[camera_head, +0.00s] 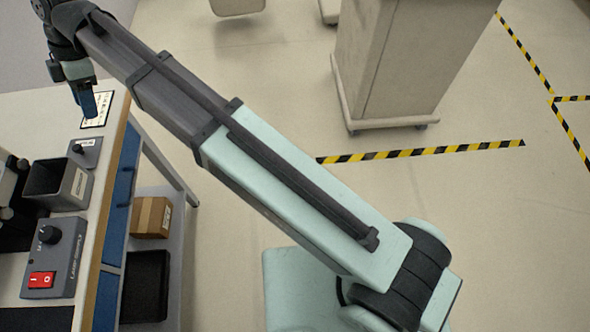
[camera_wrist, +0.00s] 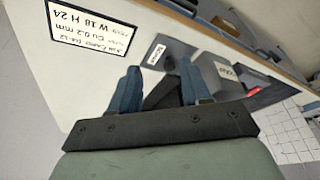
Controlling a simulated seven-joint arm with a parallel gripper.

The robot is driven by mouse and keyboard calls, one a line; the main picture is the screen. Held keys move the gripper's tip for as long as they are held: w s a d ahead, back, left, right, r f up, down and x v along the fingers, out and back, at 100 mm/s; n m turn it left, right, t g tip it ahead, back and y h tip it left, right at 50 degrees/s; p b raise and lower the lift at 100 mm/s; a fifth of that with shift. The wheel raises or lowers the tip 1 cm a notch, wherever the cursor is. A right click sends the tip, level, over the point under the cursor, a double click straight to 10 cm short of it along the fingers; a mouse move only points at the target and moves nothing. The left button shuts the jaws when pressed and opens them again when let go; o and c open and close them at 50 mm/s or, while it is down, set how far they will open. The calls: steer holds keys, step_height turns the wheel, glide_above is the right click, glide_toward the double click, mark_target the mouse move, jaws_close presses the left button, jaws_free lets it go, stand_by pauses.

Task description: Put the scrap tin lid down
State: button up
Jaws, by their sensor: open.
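The scrap tin lid (camera_head: 82,155) appears to be the small grey piece with a dark knob and white label, lying on the cart top beside the open tin. In the wrist view the lid (camera_wrist: 178,55) and its label are partly behind my fingers. The dark-mouthed grey tin (camera_head: 74,187) stands uncovered in front of it in the head view; it also shows in the wrist view (camera_wrist: 222,75). My gripper (camera_head: 90,115) points down over the printed card, just beyond the lid. In the wrist view its blue fingers (camera_wrist: 161,75) are apart, with no held lid visible.
The printed card (camera_head: 98,109) lies at the cart top's far end. A grey control box (camera_head: 55,255) with a red switch stands nearer, beside dark equipment at the left edge. A brown box (camera_head: 152,217) sits on the lower shelf. A tall covered cart (camera_head: 400,60) stands across the floor.

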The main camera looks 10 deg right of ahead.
steer(key=w+d+f+m+h, duration=0.1)
steer(key=w+d+f+m, duration=0.2)
steer(key=d+f, duration=0.55)
steer(key=w+d+f+m, duration=0.25)
steer(key=d+f, duration=0.35)
steer(key=f, duration=0.5)
steer(key=w+d+f+m+h, duration=0.1)
steer(key=w+d+f+m, duration=0.25)
steer(key=d+f, duration=0.5)
steer(key=s+d+f+m+g, duration=0.1)
steer(key=s+d+f+m, duration=0.2)
steer(key=d+f, duration=0.45)
steer(key=s+d+f+m, duration=0.3)
steer(key=d+f+m, duration=0.1)
steer(key=d+f, duration=0.4)
steer(key=s+d+f+m+g, duration=0.1)
steer(key=s+d+f+m, duration=0.3)
steer(key=s+d+f, duration=0.3)
steer(key=s+d+f+m+g+h, duration=0.1)
steer(key=s+d+f+m, duration=0.4)
steer(key=s+d, duration=0.6)
steer(key=s+f, duration=0.2)
steer(key=s, duration=0.3)
steer(key=shift+s+d+f+g, duration=0.3)
steer(key=shift+s+d+f, duration=0.05)
steer(key=shift+s, duration=0.05)
steer(key=shift+w, duration=0.1)
